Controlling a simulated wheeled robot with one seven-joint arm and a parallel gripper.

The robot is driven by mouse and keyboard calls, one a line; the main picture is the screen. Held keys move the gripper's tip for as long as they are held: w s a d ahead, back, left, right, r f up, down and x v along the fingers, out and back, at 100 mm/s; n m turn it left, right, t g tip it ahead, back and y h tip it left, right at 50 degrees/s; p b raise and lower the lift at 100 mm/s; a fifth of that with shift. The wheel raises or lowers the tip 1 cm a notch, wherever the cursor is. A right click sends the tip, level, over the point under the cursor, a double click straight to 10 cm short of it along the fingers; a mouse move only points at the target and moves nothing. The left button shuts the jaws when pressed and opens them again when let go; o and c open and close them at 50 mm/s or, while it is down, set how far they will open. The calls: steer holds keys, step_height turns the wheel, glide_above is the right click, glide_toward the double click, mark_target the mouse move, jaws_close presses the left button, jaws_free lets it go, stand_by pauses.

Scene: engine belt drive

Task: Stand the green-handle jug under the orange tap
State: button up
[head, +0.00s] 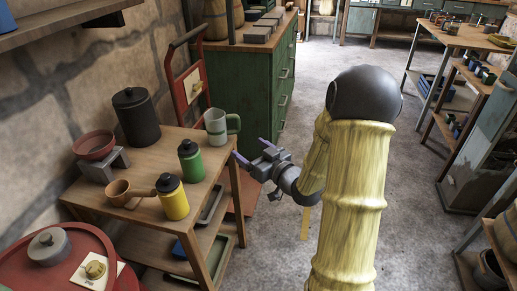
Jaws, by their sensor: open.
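The green-handle jug (216,128), pale grey with a green handle on its right side, stands upright at the far right corner of the small wooden table (150,150). My gripper (251,151) is open and empty, with purple fingertips. In the picture it lies to the right of and a little below the jug, apart from it, just off the table's right edge. I cannot make out an orange tap in this view.
A red hand truck (184,65) and green cabinet (250,90) stand behind.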

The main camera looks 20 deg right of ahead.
stand_by(0.3)
steer(key=s+a+f+m+g+h, duration=0.1)
steer(key=s+a+f+g+h, duration=0.2)
steer(key=s+g, duration=0.4)
steer(key=s+a+f+m+g+h, duration=0.2)
steer(key=s+g, duration=0.5)
steer(key=s, duration=0.5)
step_height(320, 180, down, 2)
steer(key=shift+s+a+f+m+h, duration=0.1)
steer(key=shift+s+a+m+h, duration=0.2)
steer(key=shift+a+h, duration=0.5)
